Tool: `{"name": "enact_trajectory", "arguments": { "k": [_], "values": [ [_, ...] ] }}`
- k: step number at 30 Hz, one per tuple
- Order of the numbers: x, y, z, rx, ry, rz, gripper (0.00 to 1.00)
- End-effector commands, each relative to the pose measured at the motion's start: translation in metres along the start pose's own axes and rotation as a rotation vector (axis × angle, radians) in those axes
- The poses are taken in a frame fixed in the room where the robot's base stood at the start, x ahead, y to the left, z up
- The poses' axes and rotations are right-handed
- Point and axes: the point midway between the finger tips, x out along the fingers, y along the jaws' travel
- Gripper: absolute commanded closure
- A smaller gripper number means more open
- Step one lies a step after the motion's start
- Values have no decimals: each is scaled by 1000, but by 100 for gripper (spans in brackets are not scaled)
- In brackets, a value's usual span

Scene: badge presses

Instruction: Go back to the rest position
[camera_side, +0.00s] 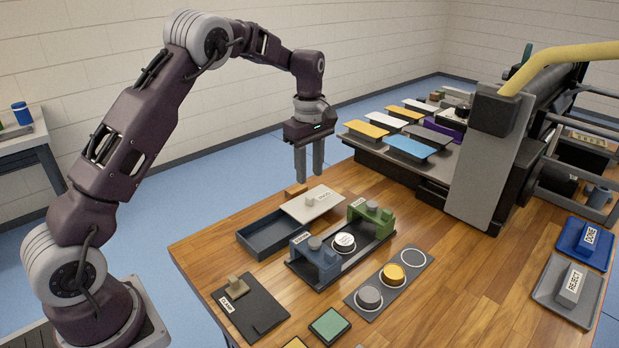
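My gripper (310,174) hangs above the back left part of the wooden table (480,285), fingers pointing down. A gap shows between its two fingers, and nothing is between them. It is over the area of a pale plate (325,211) with a small knob and a small orange-brown block (296,190), apart from both as far as this view shows. A blue press (312,265) and a green press (376,221) stand on a dark base, with a white round badge (344,243) between them.
A grey strip (421,263) holds a grey and a yellow disc beside an empty ring. A dark open tray (268,242) and a clamp plate (255,310) lie left. A blue DONE tray (603,257) and grey REJECT tray (545,292) lie right. A large machine (480,185) stands behind.

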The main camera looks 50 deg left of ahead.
Motion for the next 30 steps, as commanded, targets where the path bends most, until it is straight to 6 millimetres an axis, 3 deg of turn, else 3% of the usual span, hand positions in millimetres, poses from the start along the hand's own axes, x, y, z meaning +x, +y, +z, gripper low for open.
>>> {"name": "enact_trajectory", "arguments": {
  "k": [6,8,10,14,15,18,21,24,27,30],
  "values": [
    [-6,-2,2,17,-1,7,64],
    [-24,-10,8,69,-4,30,64],
    [-60,-31,22,184,-7,76,64],
    [-128,-100,58,512,17,187,64],
    [-144,-126,68,622,36,221,64],
    [-166,-196,92,911,108,299,64],
    [-164,-261,108,1178,206,353,64],
    [-150,-306,116,1376,299,378,64],
    [-138,-330,118,1492,361,386,64],
    [-132,-339,119,1537,385,386,64]
  ]
}}
